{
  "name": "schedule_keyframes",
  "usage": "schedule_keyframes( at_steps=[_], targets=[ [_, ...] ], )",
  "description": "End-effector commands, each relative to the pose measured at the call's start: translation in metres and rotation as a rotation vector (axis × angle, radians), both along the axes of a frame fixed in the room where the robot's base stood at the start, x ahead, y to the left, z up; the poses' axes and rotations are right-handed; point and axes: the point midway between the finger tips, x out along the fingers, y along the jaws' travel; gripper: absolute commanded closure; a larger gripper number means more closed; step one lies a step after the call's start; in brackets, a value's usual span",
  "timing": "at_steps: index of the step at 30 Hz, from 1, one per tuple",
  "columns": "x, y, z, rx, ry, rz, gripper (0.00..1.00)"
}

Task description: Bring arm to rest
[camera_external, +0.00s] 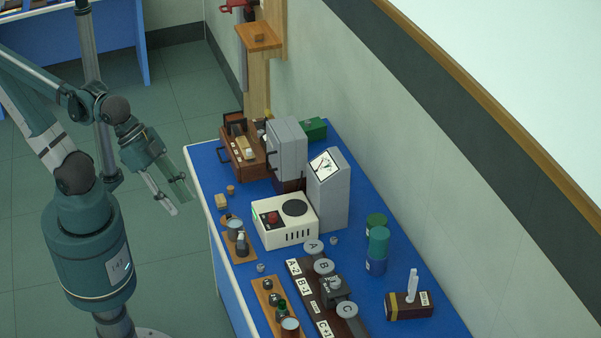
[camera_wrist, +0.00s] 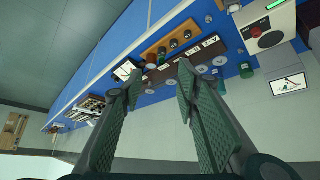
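My gripper (camera_external: 180,205) hangs in the air left of the blue bench (camera_external: 391,257), with its fingers pointing down and to the right. In the wrist view my gripper (camera_wrist: 157,88) shows two green textured fingers spread apart with nothing between them. It is open and touches nothing that I can see. The bench also shows in the wrist view, tilted, beyond the fingertips. The arm is bent above its base at the left of the external view.
On the bench stand a white box (camera_external: 285,235) with a red knob, a grey meter (camera_external: 328,190), a brown block (camera_external: 298,285) with lettered discs, green and blue jars, and a wooden stand behind. A wall (camera_external: 420,150) runs along the right.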

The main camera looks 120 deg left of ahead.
Motion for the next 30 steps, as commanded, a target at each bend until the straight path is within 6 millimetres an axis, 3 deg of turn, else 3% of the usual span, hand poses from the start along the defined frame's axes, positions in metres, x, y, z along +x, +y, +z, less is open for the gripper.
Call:
schedule_keyframes(
  at_steps=[3,12,30],
  targets=[
    [0.0,0.0,-0.023,0.0,0.0,0.0,0.68],
    [0.0,0.0,-0.056,0.0,0.0,0.0,0.68],
    [0.0,0.0,-0.06,0.0,0.0,0.0,0.68]
  ],
)
